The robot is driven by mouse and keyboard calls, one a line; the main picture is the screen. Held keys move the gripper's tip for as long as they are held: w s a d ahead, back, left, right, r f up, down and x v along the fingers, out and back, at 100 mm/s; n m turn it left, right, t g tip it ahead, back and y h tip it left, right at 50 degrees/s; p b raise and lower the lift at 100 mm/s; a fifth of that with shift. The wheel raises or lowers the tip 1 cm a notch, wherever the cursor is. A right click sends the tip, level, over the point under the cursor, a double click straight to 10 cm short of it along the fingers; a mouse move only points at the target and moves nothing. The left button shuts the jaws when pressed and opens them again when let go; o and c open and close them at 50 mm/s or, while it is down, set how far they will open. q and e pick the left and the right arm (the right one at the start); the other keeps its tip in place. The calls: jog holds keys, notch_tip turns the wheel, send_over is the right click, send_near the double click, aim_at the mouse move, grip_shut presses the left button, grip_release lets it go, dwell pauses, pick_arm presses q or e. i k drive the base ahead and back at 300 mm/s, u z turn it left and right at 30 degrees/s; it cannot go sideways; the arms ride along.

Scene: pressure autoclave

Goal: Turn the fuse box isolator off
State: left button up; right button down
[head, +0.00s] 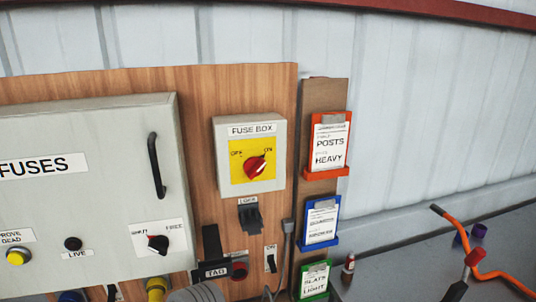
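The fuse box isolator (231,133) is a light grey box labelled FUSE BOX, fixed to the wooden board right of the FUSES cabinet. Its yellow plate carries a red rotary knob (256,167), with OFF marked at upper left and ON at upper right. The knob's handle slants toward the upper right, on the ON side. Nothing covers the knob. Neither of my grippers can be made out in the head view. A grey rounded shape shows at the bottom edge, but I cannot tell what it is.
Below the isolator are a black lock (250,217) and a TAG label (215,272). Card holders (328,144) hang to the right. A grey bench (400,265) holds an orange bent bar (480,262).

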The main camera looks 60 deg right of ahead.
aim_at(253, 166)
jog(key=z, duration=1.85)
